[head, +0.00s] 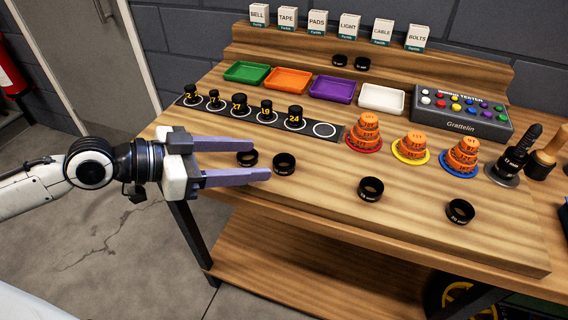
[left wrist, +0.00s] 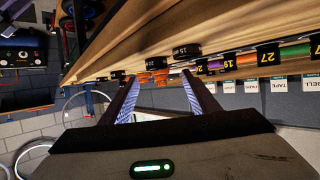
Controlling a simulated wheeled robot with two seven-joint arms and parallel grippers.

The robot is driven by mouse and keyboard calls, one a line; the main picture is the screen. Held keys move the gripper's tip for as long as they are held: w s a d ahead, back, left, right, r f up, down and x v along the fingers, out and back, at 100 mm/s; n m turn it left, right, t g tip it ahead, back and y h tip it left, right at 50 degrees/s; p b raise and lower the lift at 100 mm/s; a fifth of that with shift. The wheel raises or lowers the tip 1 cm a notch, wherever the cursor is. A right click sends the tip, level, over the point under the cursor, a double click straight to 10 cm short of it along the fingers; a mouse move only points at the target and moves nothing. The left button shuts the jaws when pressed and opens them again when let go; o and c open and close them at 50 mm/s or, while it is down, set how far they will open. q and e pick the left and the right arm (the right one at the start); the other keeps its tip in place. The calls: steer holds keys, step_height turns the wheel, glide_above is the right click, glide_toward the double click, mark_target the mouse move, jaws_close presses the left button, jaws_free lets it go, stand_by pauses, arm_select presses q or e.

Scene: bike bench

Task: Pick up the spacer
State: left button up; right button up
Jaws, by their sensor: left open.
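Several black ring spacers lie on the bench. In the head view one spacer (head: 247,158) shows between the fingers of my left gripper (head: 260,160), and a second spacer (head: 284,164) is just beyond the fingertips. Two more spacers, one at centre right (head: 370,189) and one at far right (head: 460,211), are near the front edge. My left gripper is open and empty, its fingers pointing right over the bench's left end; its exact height is unclear. In the left wrist view a spacer marked "15" (left wrist: 187,51) is near one fingertip. My right gripper is not in view.
The wooden bench (head: 320,215) has a black strip (head: 325,130) with numbered black pieces at the back left. Green, orange, purple and white trays (head: 382,98) stand behind. Orange ring stacks (head: 411,146), a button box (head: 460,111) and a black tool (head: 515,158) are at right.

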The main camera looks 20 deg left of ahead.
mark_target(291, 161)
arm_select(q)
steer(key=shift+s+p+x, duration=0.25)
steer(key=shift+p+x, duration=0.2)
steer(key=shift+x, duration=2.75)
steer(key=shift+d+f, duration=0.1)
steer(key=c, duration=1.1)
